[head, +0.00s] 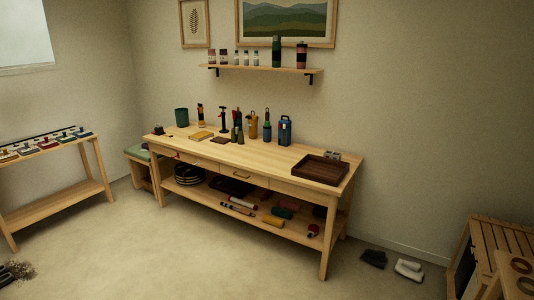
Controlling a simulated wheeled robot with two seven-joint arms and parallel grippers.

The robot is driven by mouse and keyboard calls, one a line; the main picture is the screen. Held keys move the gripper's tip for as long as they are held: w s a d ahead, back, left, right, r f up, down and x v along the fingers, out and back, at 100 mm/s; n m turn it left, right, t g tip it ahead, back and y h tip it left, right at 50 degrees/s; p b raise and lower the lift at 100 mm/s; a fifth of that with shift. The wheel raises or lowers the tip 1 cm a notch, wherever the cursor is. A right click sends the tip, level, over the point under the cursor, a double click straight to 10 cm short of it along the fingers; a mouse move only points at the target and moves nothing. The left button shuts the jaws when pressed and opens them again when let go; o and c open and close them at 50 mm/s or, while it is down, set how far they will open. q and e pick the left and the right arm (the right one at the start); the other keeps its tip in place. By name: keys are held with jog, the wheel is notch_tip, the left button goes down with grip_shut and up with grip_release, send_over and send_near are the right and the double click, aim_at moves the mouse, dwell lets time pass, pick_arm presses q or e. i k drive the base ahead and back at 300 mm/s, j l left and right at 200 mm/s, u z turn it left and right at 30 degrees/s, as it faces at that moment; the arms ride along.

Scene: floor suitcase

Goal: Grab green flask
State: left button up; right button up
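A tall dark green flask (276,51) stands upright near the right part of the wall shelf (262,69), left of a dark flask with a reddish band (301,55). Small dark green bottles (237,135) stand on the workbench (262,155) among other upright items. Neither of my grippers can be made out in the head view.
Small jars (223,57) share the shelf. The bench holds a green canister (181,117), a blue lantern-like item (285,130) and a dark wooden tray (320,170). The floor (150,250) before the bench is clear.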

aim_at(276, 46)
jog(key=i+u, duration=0.25)
jog(key=i, duration=1.8)
